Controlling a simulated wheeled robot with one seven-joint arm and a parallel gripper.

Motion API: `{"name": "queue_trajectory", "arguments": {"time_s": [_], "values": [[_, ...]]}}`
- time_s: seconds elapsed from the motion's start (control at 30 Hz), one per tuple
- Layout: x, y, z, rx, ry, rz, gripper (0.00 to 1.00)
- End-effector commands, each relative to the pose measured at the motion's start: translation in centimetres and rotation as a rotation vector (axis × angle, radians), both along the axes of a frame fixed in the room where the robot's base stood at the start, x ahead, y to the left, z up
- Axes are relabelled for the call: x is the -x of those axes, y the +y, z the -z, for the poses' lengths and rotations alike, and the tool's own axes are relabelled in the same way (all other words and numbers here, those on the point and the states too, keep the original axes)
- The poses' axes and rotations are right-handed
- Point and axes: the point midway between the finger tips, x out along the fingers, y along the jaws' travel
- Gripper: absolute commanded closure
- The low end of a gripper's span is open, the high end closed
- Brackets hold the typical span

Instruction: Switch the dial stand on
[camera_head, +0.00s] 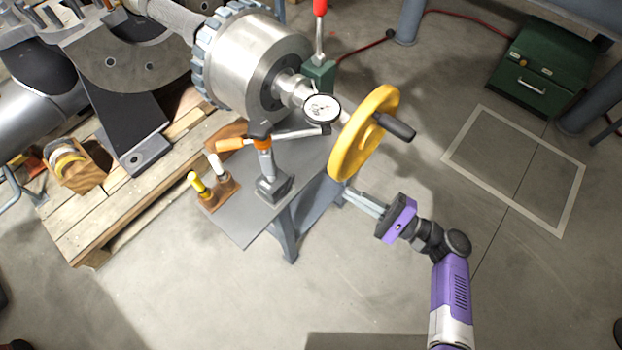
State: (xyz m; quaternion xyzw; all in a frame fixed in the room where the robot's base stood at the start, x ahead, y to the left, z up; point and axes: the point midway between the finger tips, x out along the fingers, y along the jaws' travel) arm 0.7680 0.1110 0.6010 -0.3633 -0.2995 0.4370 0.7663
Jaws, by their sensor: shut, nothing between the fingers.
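The dial stand stands on a grey plate (240,231). I cannot make out the dial's reading or any switch position on the base. My gripper (350,192) is shut and empty. It is to the right of the stand, just below the yellow handwheel (350,150). I cannot tell whether its tips touch the handwheel.
The handwheel's black handle (394,126) sticks out to the right. A red-handled lever (319,30) rises behind the shaft. Two small capped pieces, yellow and white, stand in a brown block (219,192) left of the stand. A wooden pallet (100,225) lies left.

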Motion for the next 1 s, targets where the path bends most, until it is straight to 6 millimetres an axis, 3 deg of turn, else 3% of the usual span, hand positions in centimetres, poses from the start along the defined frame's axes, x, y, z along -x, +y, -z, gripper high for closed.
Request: {"name": "queue_trajectory", "arguments": {"time_s": [0.33, 0.8, 1.0], "values": [[-0.5, 1.2, -0.1, 0.002, 0.000, -0.002, 1.00], [-4.3, 9.1, -1.3, 0.001, 0.000, -0.003, 1.00], [-2.5, 10.4, -3.1, 0.002, 0.000, -0.001, 1.00]]}}
